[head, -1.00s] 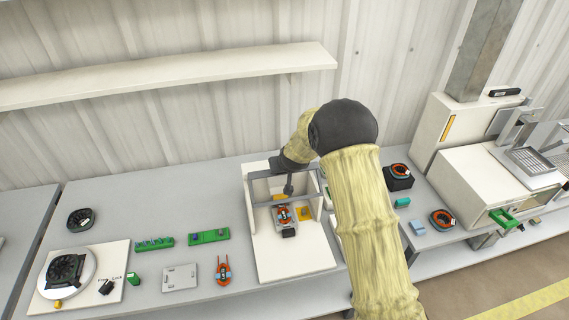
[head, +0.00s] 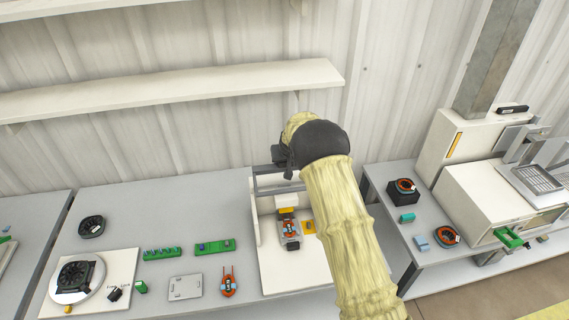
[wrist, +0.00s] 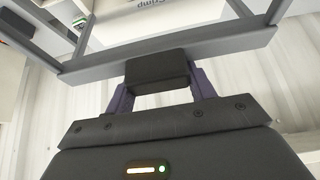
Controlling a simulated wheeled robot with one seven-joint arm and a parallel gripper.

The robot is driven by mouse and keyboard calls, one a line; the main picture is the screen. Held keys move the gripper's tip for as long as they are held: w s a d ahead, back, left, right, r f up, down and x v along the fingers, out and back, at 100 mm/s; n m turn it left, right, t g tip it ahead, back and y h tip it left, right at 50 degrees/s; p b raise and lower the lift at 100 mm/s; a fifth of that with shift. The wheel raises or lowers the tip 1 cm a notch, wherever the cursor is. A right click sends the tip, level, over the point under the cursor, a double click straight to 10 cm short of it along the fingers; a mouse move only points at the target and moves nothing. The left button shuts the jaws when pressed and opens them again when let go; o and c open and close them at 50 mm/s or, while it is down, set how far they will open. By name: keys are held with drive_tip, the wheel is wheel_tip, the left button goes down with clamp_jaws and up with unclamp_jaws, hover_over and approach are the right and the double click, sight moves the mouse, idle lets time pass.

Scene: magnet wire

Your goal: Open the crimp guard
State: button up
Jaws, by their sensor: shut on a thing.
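The crimp guard is a grey frame (head: 272,191) at the white crimp station (head: 279,269), seen in the head view. It stands raised, with its bars above the station opening. In the wrist view the guard frame (wrist: 182,49) crosses the top, with a dark block-shaped handle (wrist: 158,66) on its bar. My gripper (wrist: 162,84) is shut on this handle, one purple finger at each side. In the head view my gripper (head: 281,157) is mostly hidden behind my wrist. An orange-and-grey part (head: 289,231) sits inside the station below the guard.
A white shelf (head: 180,89) runs along the wall above the bench. Green blocks (head: 214,247), a grey plate (head: 185,287) and an orange part (head: 228,286) lie left of the station. A white machine (head: 482,190) stands at the right. My arm covers the station's right side.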

drive_tip(key=shift+w+r, duration=0.15)
drive_tip(key=shift+w, duration=0.1)
drive_tip(key=shift+s+a, duration=0.1)
drive_tip(key=shift+a, duration=0.1)
drive_tip(key=o, duration=1.4)
drive_tip(key=shift+d+f, duration=0.2)
drive_tip(key=shift+d, duration=0.1)
drive_tip(key=shift+s+a+r, duration=0.15)
drive_tip(key=shift+s+r, duration=0.1)
drive_tip(key=shift+r, duration=0.05)
drive_tip(key=shift+s+r+b, duration=0.2)
drive_tip(key=shift+r+b, duration=0.1)
drive_tip(key=shift+b, duration=0.05)
drive_tip(key=b+v, duration=0.2)
drive_tip(key=v, duration=0.6)
drive_tip(key=b+v, duration=0.2)
drive_tip(key=v, duration=0.6)
drive_tip(key=shift+d+b, duration=0.25)
drive_tip(key=shift+b, duration=0.05)
